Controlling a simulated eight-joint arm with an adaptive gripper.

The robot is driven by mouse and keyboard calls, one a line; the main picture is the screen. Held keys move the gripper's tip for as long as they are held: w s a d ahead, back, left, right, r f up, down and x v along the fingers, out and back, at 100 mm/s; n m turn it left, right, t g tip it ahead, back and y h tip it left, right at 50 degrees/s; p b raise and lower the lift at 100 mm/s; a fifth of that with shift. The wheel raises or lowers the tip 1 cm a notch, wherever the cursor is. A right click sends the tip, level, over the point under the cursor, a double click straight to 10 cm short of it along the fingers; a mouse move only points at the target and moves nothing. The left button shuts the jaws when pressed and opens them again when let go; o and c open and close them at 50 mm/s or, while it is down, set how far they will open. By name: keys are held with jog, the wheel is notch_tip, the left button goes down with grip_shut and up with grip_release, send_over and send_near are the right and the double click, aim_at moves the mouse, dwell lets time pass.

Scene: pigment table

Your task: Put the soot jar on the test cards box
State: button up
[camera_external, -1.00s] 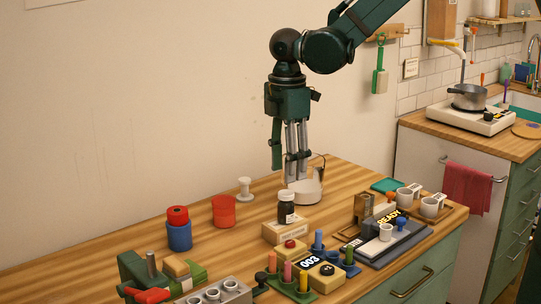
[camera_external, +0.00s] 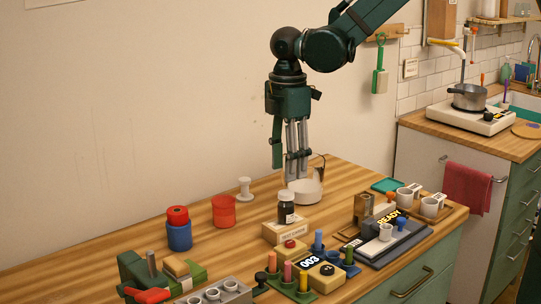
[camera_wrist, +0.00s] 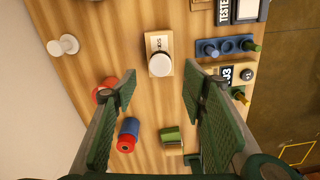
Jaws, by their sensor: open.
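My gripper (camera_external: 297,178) is high above the table, behind and above the jar in the outside view. In the wrist view its two fingers (camera_wrist: 160,92) are wide apart, with nothing between them. The jar is apart from the fingers.
A white bowl (camera_external: 304,194) stands behind the box. A red container (camera_external: 223,211), a blue jar (camera_external: 179,237) with a red top and a white spool (camera_external: 244,188) are to the left. Colored vials, a 003 device and trays crowd the front and right.

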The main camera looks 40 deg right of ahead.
jog(key=s+d+r+m+t, duration=0.2)
jog(key=s+d+r+m, duration=0.25)
jog(key=d+r, duration=0.45)
jog(key=s+d+r+m+t, duration=0.1)
jog(key=s+d+r+m, duration=0.2)
jog(key=s+d+r, duration=0.35)
jog(key=s+d+r+m+t, duration=0.2)
jog(key=s+d+m, duration=0.2)
jog(key=s+d, duration=0.4)
jog(key=s+d+r+m+t, duration=0.2)
jog(key=s+d+r+m, duration=0.1)
jog(key=s+d, duration=0.5)
jog(key=shift+s+d+r+m, duration=0.25)
jog(key=shift+s+m, duration=0.1)
jog(key=shift+m, duration=0.5)
